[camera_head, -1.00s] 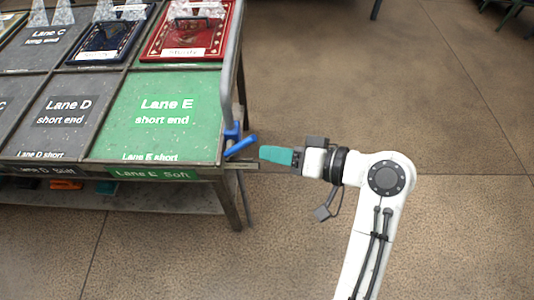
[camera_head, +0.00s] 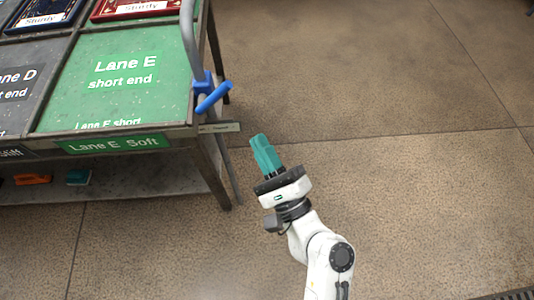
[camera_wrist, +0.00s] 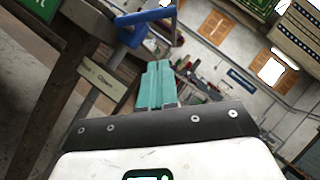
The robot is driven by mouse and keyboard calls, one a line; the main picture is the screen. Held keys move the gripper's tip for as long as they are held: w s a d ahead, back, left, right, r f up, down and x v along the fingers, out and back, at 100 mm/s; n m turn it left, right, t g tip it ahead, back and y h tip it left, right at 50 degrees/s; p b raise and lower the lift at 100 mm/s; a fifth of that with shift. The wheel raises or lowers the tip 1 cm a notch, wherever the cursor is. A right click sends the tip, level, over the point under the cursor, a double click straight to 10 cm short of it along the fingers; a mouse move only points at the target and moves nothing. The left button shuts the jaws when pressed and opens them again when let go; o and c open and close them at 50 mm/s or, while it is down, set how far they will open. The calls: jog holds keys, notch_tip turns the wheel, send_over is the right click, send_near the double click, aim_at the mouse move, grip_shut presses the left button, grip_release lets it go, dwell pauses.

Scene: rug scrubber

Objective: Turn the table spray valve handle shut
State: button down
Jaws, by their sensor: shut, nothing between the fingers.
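The blue valve handle (camera_head: 213,97) sits on a blue valve body (camera_head: 202,82) at the right edge of the table (camera_head: 190,131), on a grey pipe (camera_head: 189,35). The handle slants up to the right in the head view. In the wrist view the blue handle (camera_wrist: 146,16) lies above and left of the fingers. My gripper (camera_head: 259,137), with teal fingers, is shut and empty. It is below and right of the handle, apart from it. In the wrist view the fingertips (camera_wrist: 158,66) are side by side and touch nothing.
A small label plate (camera_head: 220,127) sticks out from the table corner below the valve. The table leg (camera_head: 211,175) stands left of my gripper. A lower shelf (camera_head: 130,187) holds orange and teal items. The floor to the right is clear.

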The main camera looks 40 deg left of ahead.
jog(key=a+r+p, duration=0.2)
jog(key=a+r, duration=0.3)
jog(key=a, duration=0.2)
jog(key=shift+s+a, duration=0.15)
jog(key=shift+r, duration=0.1)
jog(key=shift+r+n+p, duration=0.1)
jog(key=shift+n+p, duration=0.4)
jog(key=shift+p, duration=0.05)
